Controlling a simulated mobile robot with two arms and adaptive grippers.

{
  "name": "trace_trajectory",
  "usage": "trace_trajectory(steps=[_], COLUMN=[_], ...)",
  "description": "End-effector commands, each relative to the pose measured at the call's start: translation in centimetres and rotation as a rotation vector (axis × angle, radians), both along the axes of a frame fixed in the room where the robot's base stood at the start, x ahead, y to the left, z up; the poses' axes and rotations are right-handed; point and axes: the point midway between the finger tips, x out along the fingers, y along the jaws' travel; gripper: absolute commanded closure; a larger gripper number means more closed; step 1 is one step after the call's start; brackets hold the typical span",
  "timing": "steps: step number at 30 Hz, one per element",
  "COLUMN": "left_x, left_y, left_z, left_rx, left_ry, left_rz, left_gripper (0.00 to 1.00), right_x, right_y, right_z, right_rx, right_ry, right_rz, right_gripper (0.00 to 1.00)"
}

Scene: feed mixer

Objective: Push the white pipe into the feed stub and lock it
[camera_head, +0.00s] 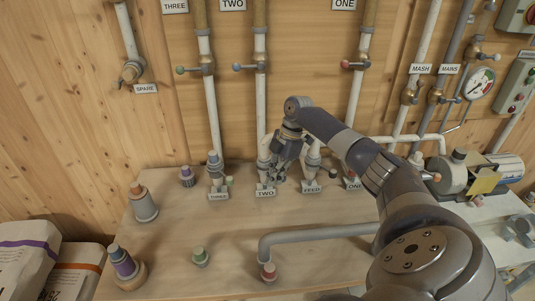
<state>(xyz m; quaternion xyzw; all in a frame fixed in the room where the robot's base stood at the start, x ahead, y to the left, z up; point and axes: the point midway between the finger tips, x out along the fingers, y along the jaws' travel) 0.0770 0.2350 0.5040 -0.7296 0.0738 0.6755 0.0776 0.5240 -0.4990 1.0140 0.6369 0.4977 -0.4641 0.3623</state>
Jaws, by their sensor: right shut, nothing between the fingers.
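The feed stub (311,164) stands on the bench behind a plate marked FEED, with a pale upper part and a grey collar. White pipe (265,148) shows beside my gripper at the stub marked TWO. Whether it joins across to the feed stub is hidden by my gripper and wrist. My right gripper (280,166) points down between the TWO and FEED stubs, its fingers shut with nothing held. I cannot tell whether it touches the pipe. My left gripper is out of view.
Loose fittings stand at left, including a grey one with an orange top (143,203). A pump (455,175) stands at right. Sacks (25,260) lie at lower left.

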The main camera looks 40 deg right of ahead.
Motion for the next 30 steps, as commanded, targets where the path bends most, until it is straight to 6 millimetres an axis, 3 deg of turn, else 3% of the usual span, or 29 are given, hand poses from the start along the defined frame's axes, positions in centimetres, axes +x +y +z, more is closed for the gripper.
trace_trajectory(steps=[12,22,26,30], left_x=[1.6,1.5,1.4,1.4], left_y=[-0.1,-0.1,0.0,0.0], left_z=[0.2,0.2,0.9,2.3], left_rx=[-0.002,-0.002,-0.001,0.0], left_ry=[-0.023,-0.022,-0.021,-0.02], left_rz=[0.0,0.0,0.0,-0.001], left_gripper=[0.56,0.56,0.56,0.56], right_x=[-0.3,-0.3,0.1,1.0], right_y=[-0.7,-0.6,0.5,3.3], right_z=[0.1,0.1,0.1,-0.2], right_rx=[-0.002,-0.003,-0.001,0.002], right_ry=[-0.001,0.0,0.0,0.001], right_rz=[-0.006,-0.007,-0.003,-0.002], right_gripper=[1.0,1.0,1.0,1.0])
